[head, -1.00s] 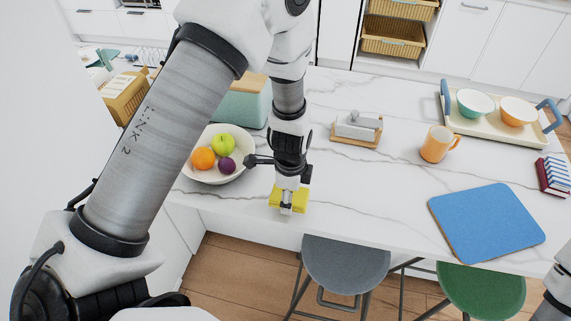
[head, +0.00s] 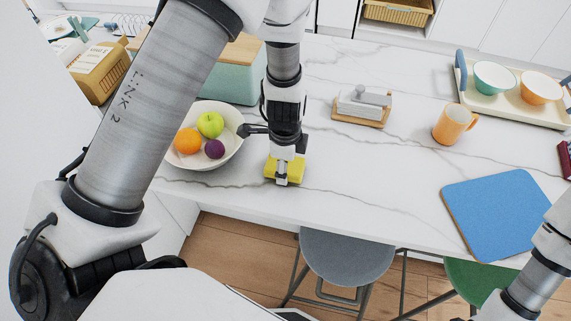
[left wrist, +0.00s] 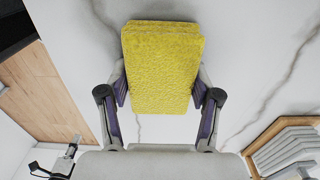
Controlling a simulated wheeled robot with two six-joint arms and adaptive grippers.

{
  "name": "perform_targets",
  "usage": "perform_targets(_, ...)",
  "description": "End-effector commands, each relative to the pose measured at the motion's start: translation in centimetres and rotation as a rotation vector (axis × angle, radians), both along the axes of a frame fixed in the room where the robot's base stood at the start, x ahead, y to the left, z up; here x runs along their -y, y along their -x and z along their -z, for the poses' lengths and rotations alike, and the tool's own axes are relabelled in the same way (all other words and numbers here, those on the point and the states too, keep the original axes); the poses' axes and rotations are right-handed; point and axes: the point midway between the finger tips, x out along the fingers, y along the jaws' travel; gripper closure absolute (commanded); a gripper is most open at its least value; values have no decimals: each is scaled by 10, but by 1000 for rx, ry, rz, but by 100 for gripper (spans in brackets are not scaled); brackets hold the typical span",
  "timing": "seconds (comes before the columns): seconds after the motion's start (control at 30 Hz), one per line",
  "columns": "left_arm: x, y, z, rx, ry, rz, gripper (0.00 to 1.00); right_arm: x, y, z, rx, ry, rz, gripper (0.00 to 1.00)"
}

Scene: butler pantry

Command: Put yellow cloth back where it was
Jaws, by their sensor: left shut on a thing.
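My left gripper (head: 285,172) is shut on the yellow cloth (head: 270,168), a thick folded pad. It holds the cloth over the white marble counter, near its front edge and right of the fruit bowl. In the left wrist view the cloth (left wrist: 162,65) sits between both fingers, over the marble. I cannot tell whether its underside touches the counter. Part of my right arm shows at the lower right of the head view; its gripper is out of view.
A fruit bowl (head: 228,153) stands just left of the cloth. A butter dish (head: 362,105), orange mug (head: 453,123), blue mat (head: 495,212) and tray with bowls (head: 470,97) stand to the right. The counter (head: 370,170) is clear between the cloth and the mat.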

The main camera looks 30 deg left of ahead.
Motion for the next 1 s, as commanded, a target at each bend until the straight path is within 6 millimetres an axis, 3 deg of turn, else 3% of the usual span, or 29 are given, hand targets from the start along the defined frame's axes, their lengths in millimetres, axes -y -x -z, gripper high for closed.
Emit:
perform_targets(0.03, 0, 0, 3, 0, 0, 0, 80, 0, 0, 4, 0, 0, 0, 100)
perform_targets(0.07, 0, 0, 3, 0, 0, 0, 33, 0, 0, 3, 0, 0, 0, 100)
perform_targets(0.1, 0, 0, 1, 0, 0, 0, 19, 0, 0, 2, 0, 0, 0, 100)
perform_targets(0.13, 0, 0, 1, 0, 0, 0, 11, 0, 0, 2, 0, 0, 0, 100)
perform_targets(0.57, 0, 0, -7, 1, 1, 0, 11, 0, 0, -6, 0, 0, 0, 100)
perform_targets(0.67, 0, -2, -23, 6, 0, 2, 11, 0, 0, 0, 0, 0, 0, 100)
perform_targets(1.0, 0, -1, -106, 5, 0, 0, 11, 0, 0, 13, 0, 0, 0, 100)
